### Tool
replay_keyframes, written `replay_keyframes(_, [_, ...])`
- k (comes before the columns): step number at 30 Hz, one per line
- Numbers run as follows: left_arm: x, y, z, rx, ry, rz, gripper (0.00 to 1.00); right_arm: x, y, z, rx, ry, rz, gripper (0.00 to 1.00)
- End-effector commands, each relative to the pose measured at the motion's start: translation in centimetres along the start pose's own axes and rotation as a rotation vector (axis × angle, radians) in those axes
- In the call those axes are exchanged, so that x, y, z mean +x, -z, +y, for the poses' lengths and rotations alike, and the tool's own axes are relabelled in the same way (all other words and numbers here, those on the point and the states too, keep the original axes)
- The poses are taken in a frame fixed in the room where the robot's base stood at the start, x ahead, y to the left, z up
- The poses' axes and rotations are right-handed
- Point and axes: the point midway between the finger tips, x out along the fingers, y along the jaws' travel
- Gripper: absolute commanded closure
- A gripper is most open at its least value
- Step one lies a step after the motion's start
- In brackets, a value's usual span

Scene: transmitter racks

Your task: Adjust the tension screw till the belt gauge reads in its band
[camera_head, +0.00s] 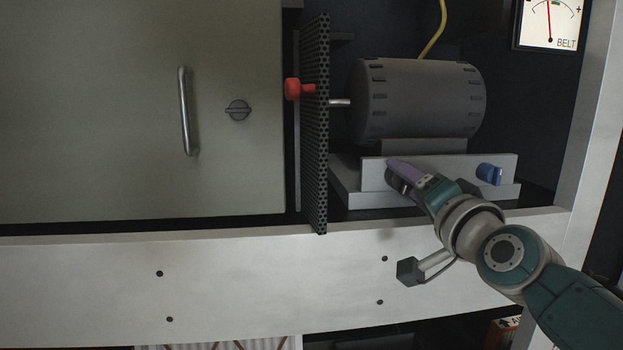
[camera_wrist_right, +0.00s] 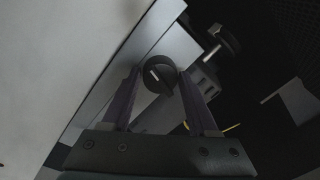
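The belt gauge (camera_head: 549,24) is at the top right of the head view, its upper part cut off. Its red needle points nearly straight up, slightly left; I cannot tell whether it is in the band. My right gripper (camera_head: 391,170) is at the front plate below the motor. In the right wrist view a round black knob (camera_wrist_right: 158,74) with a white mark, apparently the tension screw, sits between the open fingertips of my right gripper (camera_wrist_right: 158,70). Contact is not clear. The gripper hides this knob in the head view. My left gripper is not in view.
A blue knob (camera_head: 489,174) sits on the plate (camera_head: 455,165), right of my gripper. The grey motor (camera_head: 420,98) is above. A perforated guard (camera_head: 316,125) with a red knob (camera_head: 298,89) stands to the left, beside a closed cabinet door (camera_head: 100,110). A pale beam (camera_head: 250,285) runs below.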

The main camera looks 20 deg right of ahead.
Motion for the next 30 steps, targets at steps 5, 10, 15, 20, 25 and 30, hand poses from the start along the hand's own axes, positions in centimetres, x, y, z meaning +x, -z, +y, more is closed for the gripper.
replay_keyframes(5, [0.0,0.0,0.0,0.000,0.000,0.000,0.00,0.0,0.0,0.0,0.000,0.000,0.000,0.18])
replay_keyframes(10, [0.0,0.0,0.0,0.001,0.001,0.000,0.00,0.0,0.0,0.0,-0.001,0.000,0.000,0.15])
replay_keyframes(15, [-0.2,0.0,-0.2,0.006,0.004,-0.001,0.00,-0.3,0.0,0.0,-0.001,-0.001,-0.001,0.15])
replay_keyframes(20, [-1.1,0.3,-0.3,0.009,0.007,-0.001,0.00,-2.4,0.1,-0.1,-0.001,-0.003,-0.003,0.15])
replay_keyframes(25, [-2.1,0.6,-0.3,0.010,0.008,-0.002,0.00,-5.7,0.1,-0.1,-0.002,-0.003,-0.004,0.15])
replay_keyframes(30, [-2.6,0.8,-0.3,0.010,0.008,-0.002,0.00,-8.4,0.0,0.0,-0.001,-0.002,-0.002,0.15])
